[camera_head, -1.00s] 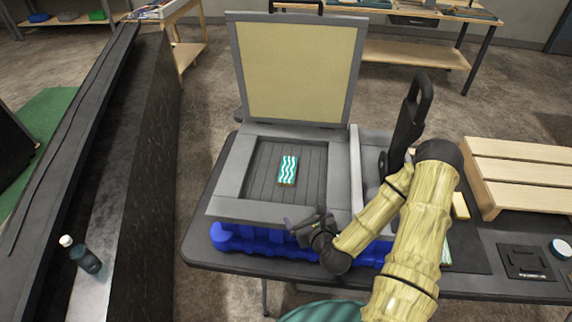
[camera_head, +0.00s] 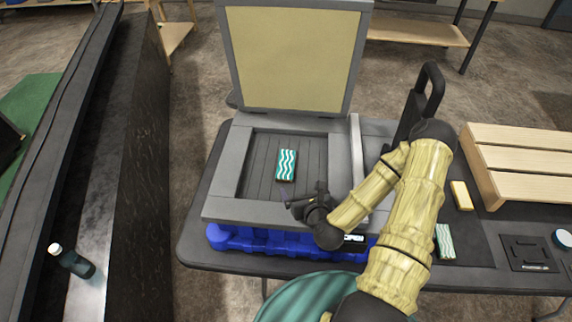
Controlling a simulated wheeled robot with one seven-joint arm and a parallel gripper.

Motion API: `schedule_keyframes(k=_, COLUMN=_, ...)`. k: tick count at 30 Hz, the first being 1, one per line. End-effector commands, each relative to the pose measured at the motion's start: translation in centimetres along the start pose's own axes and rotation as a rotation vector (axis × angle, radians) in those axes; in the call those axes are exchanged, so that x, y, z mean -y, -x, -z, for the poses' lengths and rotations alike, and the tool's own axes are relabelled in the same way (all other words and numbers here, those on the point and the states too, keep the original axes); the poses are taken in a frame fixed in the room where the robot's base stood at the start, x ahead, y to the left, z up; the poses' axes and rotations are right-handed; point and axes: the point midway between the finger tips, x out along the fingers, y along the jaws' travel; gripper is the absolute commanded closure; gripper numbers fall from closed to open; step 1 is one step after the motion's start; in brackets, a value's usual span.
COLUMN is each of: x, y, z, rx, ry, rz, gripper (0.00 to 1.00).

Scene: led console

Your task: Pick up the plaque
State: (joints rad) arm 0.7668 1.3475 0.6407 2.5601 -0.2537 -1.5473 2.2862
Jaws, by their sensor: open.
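A small plaque (camera_head: 286,165) with teal and white wavy stripes lies flat in the recessed dark slatted bed of the grey console (camera_head: 225,209). A second piece with similar green and white waves (camera_head: 445,241) lies on the dark mat at the right; I cannot tell which of the two the task means. My gripper (camera_head: 292,200) is over the console's front rim, just in front of the plaque in the bed and apart from it. It is open, and I see nothing between its fingers. My wrist hides part of the front rim.
The console's lid (camera_head: 290,60) stands open behind the bed. A black upright handle (camera_head: 428,95) rises right of the bed. A blue base (camera_head: 262,245) sits under the console. A wooden slatted rack (camera_head: 525,155) and a yellow block (camera_head: 461,195) are at the right.

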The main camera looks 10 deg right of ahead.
Motion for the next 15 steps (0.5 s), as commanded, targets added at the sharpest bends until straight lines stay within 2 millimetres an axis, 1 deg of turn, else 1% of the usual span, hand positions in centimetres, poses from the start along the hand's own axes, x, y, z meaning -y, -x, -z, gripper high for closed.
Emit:
schedule_keyframes(k=5, x=0.0, y=-0.7, z=0.3, rx=0.002, ry=0.002, rz=0.000, gripper=0.06)
schedule_keyframes(k=15, x=0.0, y=-3.1, z=0.4, rx=0.003, ry=0.004, rz=0.000, gripper=0.06)
